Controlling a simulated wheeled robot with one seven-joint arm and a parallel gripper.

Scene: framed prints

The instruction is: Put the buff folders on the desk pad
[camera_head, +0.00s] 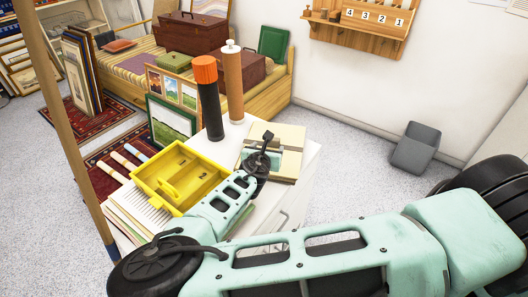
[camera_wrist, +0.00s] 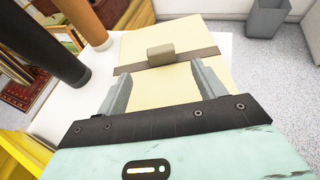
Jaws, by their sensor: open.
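The buff folders (camera_head: 290,138) lie as a flat stack on the white cabinet top, and they fill the middle of the wrist view (camera_wrist: 135,45). A grey-brown band with a raised block (camera_wrist: 161,54) crosses them. My gripper (camera_wrist: 160,72) is open and empty over the folders, its two fingers apart and pointing at the block, which appears just beyond the fingertips. In the head view my gripper (camera_head: 262,158) covers the near left part of the folders. I cannot make out a desk pad for certain; my arm hides part of the cabinet top.
A yellow divided tray (camera_head: 155,183) stands left of my arm, by stacked papers (camera_head: 130,212). A dark orange-capped cylinder (camera_head: 211,110) and a brown one (camera_head: 233,85) stand upright behind. A grey bin (camera_head: 416,148) is on the floor at right. White cabinet top (camera_wrist: 215,48) shows beside the folders.

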